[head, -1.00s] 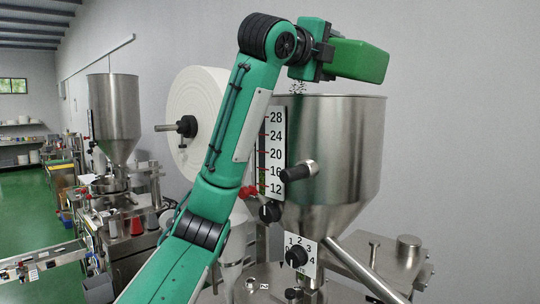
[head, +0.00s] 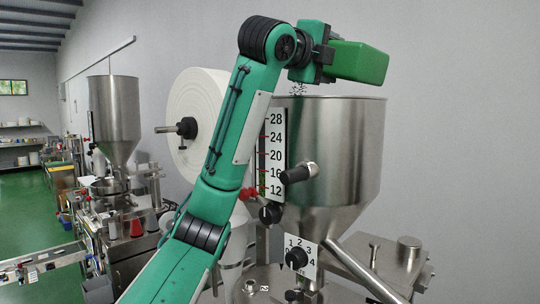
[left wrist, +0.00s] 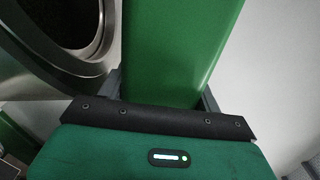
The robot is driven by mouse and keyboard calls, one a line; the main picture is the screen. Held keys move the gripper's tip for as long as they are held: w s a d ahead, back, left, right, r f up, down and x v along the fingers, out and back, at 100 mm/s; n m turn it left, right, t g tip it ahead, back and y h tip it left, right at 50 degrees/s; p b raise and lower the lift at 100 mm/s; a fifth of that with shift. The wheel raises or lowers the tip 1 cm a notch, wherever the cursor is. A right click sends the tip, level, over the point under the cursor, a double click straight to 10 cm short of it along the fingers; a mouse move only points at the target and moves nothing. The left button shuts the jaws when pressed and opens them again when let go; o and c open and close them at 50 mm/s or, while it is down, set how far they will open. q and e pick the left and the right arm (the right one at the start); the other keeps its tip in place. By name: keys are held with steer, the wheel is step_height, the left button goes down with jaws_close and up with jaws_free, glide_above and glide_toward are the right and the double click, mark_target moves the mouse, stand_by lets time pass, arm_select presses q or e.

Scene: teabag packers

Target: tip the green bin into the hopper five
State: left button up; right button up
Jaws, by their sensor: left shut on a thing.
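The green bin (head: 359,62) is held above the rim of the steel hopper (head: 330,150), tilted, with its closed side toward me. My left gripper (head: 325,58) is shut on its left end. Small dark-and-white bits show just under the gripper, above the hopper's left rim. The bin (left wrist: 180,45) also fills the upper middle of the left wrist view, and the hopper's round rim (left wrist: 75,65) is at upper left there. The bin's inside is hidden in both views. My right gripper is not in view.
A scale plate (head: 272,155) with a red-marked column, a black knob (head: 299,171) and a numbered dial (head: 299,258) sit on the hopper's front. A white paper roll (head: 195,120) is behind my arm. Another hopper machine (head: 115,125) stands farther left.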

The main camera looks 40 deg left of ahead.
arm_select(q)
steer(key=shift+f+n+b, duration=0.3)
steer(key=shift+n, duration=0.2)
steer(key=shift+a+f, duration=0.1)
stand_by(0.9)
steer(key=shift+f+n+b, duration=0.25)
steer(key=shift+n+b, duration=0.1)
steer(key=shift+n, duration=0.15)
steer(key=shift+a, duration=0.1)
steer(key=r+m+p, duration=0.1)
steer(key=p, duration=0.2)
steer(key=shift+r+m, duration=0.3)
steer(key=shift+r, duration=0.1)
steer(key=shift+r+m+p, duration=0.2)
steer(key=shift+m+p, duration=0.25)
steer(key=shift+m, duration=0.05)
steer(key=shift+s+d+f, duration=0.1)
steer(key=shift+d, duration=0.1)
